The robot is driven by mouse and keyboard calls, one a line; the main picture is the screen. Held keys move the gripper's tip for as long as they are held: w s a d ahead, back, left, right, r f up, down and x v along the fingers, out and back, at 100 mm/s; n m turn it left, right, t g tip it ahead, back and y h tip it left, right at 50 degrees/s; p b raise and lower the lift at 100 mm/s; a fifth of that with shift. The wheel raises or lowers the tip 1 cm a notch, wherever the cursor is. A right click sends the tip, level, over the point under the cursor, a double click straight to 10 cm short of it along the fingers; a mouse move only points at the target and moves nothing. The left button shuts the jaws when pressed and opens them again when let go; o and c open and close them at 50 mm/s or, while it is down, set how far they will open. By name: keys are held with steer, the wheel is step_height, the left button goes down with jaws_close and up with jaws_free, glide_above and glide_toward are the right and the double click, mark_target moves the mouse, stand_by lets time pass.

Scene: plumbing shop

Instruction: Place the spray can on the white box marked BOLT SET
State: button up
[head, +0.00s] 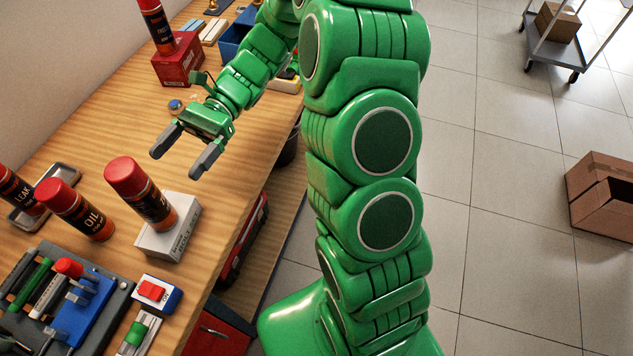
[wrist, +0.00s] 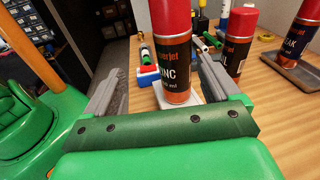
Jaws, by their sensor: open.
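A spray can with a red cap and dark label (head: 143,196) stands upright on a white box (head: 158,243) near the table's front edge. My gripper (head: 182,155) is open and empty, above the table behind the can. In the head view a gap shows between fingertips and can.
An OIL can (head: 75,209) stands left of the white box; a LEAK can (head: 17,190) is on a grey tray (head: 28,220). Another can (head: 156,27) stands on a red box (head: 178,61).

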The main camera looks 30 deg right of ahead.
steer(key=s+d+r+n+t+h, duration=0.1)
steer(key=s+d+n+h, duration=0.25)
steer(key=s, duration=0.35)
steer(key=s+d+r+n+t+h, duration=0.2)
steer(key=s+d+n+h, duration=0.15)
steer(key=s, duration=0.25)
steer(key=s+d+n+t+h, duration=0.1)
steer(key=s+d+t+h, duration=0.1)
steer(key=d, duration=0.4)
steer(key=s+d+r+n+t+h, duration=0.1)
steer(key=s+d+n+t+h, duration=0.1)
steer(key=s+d+h, duration=0.3)
steer(key=shift+s+d+r+t, duration=0.2)
steer(key=shift+s+d+t, duration=0.35)
steer(key=shift+t, duration=0.15)
